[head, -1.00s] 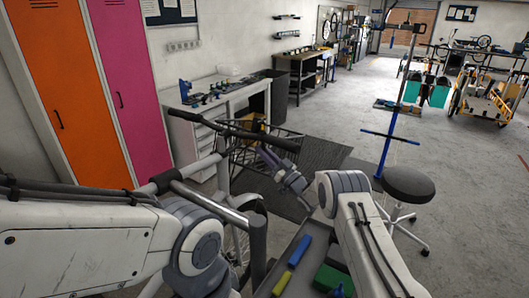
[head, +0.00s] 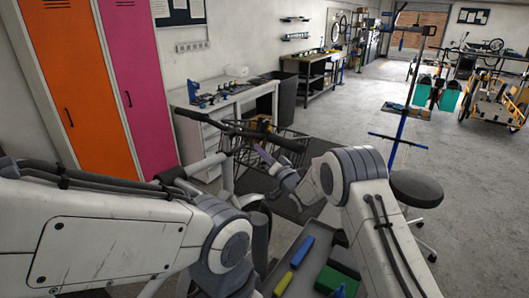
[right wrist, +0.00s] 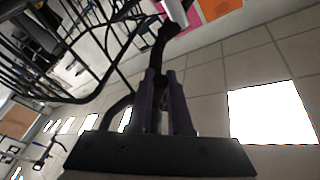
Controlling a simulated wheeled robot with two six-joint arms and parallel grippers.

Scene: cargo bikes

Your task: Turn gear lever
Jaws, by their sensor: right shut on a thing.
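The bike's dark handlebar (head: 228,130) runs across the middle of the head view, with a black wire basket (head: 292,146) behind it. My right gripper (head: 262,154) reaches to the handlebar from the right. In the right wrist view its two purple fingers (right wrist: 165,88) are close together, shut on a dark slim part at the bar, which I take as the gear lever (right wrist: 158,52). The fingers hide much of it, and it is too small to make out in the head view. My left arm comes in from the left, but its gripper is out of view.
A tray with blue, yellow and green blocks (head: 338,282) lies low between my arms. A black stool (head: 416,188) and a blue repair stand (head: 397,150) are at the right. A workbench (head: 232,102) and orange and pink lockers (head: 137,85) stand behind. Open floor lies further right.

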